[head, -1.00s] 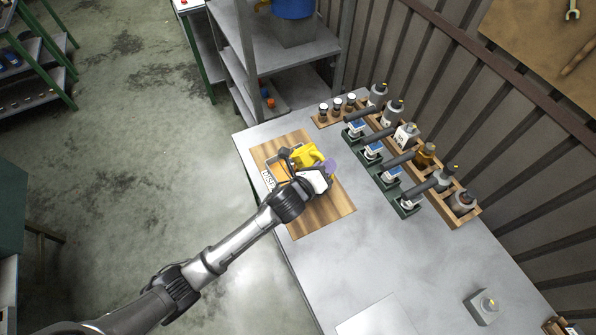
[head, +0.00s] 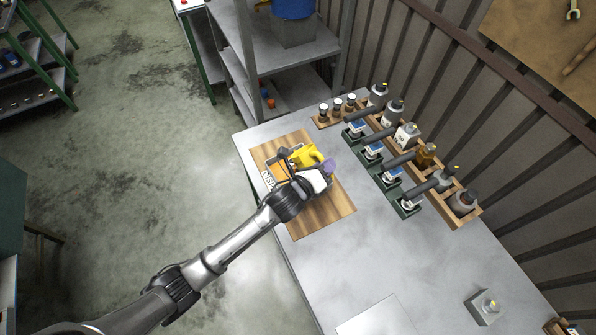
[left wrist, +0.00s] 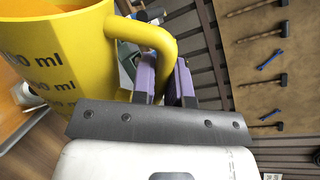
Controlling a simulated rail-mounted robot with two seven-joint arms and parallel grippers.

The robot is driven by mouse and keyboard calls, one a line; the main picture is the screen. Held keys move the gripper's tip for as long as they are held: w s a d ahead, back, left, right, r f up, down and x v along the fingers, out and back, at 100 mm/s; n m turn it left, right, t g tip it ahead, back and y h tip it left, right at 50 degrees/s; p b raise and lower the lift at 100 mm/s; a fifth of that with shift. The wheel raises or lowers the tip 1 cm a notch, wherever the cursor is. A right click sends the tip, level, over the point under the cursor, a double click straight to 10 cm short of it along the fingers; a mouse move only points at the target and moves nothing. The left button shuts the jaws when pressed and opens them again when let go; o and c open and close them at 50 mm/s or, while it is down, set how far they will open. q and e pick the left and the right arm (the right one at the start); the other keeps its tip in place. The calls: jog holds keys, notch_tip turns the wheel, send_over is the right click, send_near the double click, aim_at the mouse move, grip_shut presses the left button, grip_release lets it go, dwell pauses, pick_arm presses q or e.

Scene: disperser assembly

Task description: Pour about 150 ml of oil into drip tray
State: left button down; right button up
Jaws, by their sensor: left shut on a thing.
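A yellow measuring jug (head: 306,155) with dark "ml" marks is in my left gripper (head: 324,167), over the wooden board. The jug (left wrist: 85,50) also fills the left of the left wrist view, and its handle lies between the purple fingers (left wrist: 163,82). The jug looks tilted there. Any oil inside or flowing is not visible. My right gripper is not in view.
The wooden board (head: 325,212) lies on the grey table (head: 375,250). A rack of several bottles (head: 425,155) and a row of dark green stands with devices (head: 390,180) are at right. A grey box (head: 485,307) stands at front right. The table's middle is clear.

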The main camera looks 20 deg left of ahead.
pick_arm(q)
jog(key=shift+a, duration=0.15)
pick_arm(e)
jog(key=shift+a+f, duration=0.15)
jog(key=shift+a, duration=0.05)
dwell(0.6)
pick_arm(q)
jog(key=shift+f+n, duration=0.15)
jog(key=shift+n, duration=0.15)
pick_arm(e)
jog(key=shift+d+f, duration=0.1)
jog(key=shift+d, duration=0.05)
pick_arm(q)
jog(key=shift+f+b, duration=0.1)
jog(key=shift+b, duration=0.25)
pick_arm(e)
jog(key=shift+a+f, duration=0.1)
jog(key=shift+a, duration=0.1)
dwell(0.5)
pick_arm(q)
jog(key=shift+w+a, duration=0.1)
jog(key=shift+a, duration=0.1)
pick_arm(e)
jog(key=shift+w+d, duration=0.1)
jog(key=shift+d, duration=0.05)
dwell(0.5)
